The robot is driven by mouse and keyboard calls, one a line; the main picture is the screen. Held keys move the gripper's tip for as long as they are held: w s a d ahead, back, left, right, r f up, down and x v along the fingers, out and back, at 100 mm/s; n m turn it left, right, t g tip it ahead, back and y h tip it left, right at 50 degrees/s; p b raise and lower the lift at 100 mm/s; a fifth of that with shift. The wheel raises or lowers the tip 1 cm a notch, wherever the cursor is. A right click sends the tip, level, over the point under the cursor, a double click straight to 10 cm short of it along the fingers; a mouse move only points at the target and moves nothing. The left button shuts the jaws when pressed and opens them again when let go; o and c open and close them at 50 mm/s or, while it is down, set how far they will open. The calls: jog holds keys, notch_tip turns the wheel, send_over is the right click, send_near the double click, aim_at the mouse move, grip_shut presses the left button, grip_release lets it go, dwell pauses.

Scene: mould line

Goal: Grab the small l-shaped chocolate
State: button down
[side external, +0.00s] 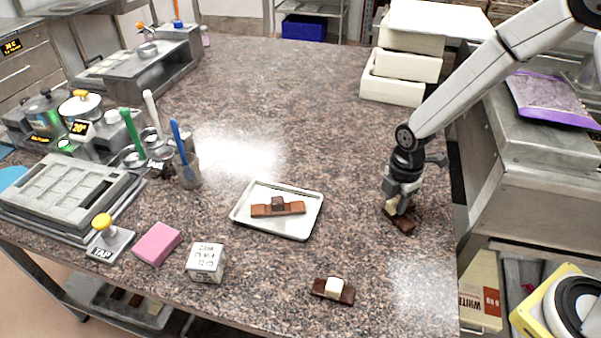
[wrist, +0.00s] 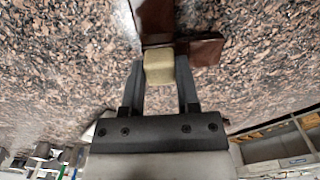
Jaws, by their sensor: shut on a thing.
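A dark brown chocolate (side external: 403,222) with a cream block on it lies on the counter at the right. In the wrist view its brown part (wrist: 205,50) runs up and to the right, like an L, with the cream block (wrist: 160,67) near the corner. My gripper (side external: 396,206) points down over it. Its fingers are shut on the cream block, one on each side, in the wrist view (wrist: 160,75). The block hides part of the brown. I cannot tell whether the brown part touches the counter.
A metal tray (side external: 248,221) holds a brown bar with a dark cube. Another dark bar (side external: 345,294) with a white cube lies at the front. A marked cube (side external: 206,262) and a pink block (side external: 157,243) are left. White boxes (side external: 390,90) stand behind.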

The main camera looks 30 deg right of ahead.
aim_at(409, 223)
jog(key=shift+r, duration=0.65)
jog(key=s+r, duration=1.1)
jog(key=s, duration=0.3)
jog(key=shift+d, duration=0.45)
jog(key=shift+r, duration=0.1)
jog(key=shift+w, duration=0.1)
